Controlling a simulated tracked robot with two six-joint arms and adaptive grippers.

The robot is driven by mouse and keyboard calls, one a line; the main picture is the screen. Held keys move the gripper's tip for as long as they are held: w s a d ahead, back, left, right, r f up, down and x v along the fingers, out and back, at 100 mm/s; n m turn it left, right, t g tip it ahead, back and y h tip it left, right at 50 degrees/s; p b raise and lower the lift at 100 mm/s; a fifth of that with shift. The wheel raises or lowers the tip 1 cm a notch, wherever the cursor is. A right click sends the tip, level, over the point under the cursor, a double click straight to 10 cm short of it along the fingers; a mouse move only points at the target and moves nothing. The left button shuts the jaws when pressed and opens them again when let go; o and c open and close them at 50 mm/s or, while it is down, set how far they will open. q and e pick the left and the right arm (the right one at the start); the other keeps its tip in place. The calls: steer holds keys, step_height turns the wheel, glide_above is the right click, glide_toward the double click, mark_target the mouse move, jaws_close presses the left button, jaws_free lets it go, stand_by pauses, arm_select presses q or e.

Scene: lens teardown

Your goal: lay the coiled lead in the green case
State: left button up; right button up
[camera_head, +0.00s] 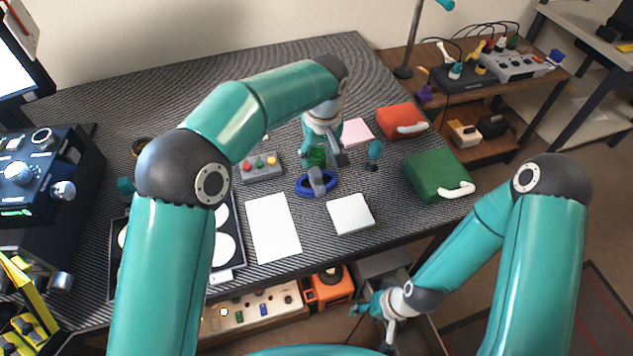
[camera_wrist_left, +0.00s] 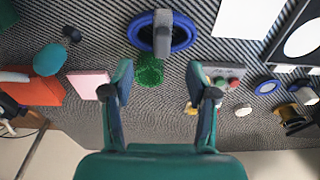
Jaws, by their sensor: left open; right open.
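The coiled lead, a small green tangle (camera_head: 317,156), lies on the striped table top. In the left wrist view the green coil (camera_wrist_left: 149,69) shows just beyond the fingertips, nearer the left finger. My left gripper (camera_head: 323,158) is open above it, with its empty fingers (camera_wrist_left: 160,80) apart. I cannot tell whether they touch the coil. The green case (camera_head: 432,170) with a white handle lies at the table's right edge and looks closed. My right gripper (camera_head: 390,335) is open and empty, low in front of the table.
A blue ring with a grey part (camera_head: 329,189) sits just in front of the coil. A grey button box (camera_head: 261,173) is to the left. A teal-headed item (camera_head: 375,150), a pink pad (camera_head: 356,132), a red case (camera_head: 398,120) and a white block (camera_head: 351,214) lie around.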

mark_target(317, 172)
arm_select(q)
steer(key=shift+w+a+f+p, duration=0.1)
steer(key=shift+w+f+p, duration=0.1)
steer(key=shift+f, duration=1.2)
steer(key=shift+w+a+f+p, duration=0.15)
steer(key=shift+w+f, duration=0.05)
steer(key=shift+f, duration=1.25)
steer(key=shift+w+a+f+p, duration=0.1)
steer(key=shift+w+f+p, duration=0.1)
steer(key=shift+f, duration=1.2)
jaws_close()
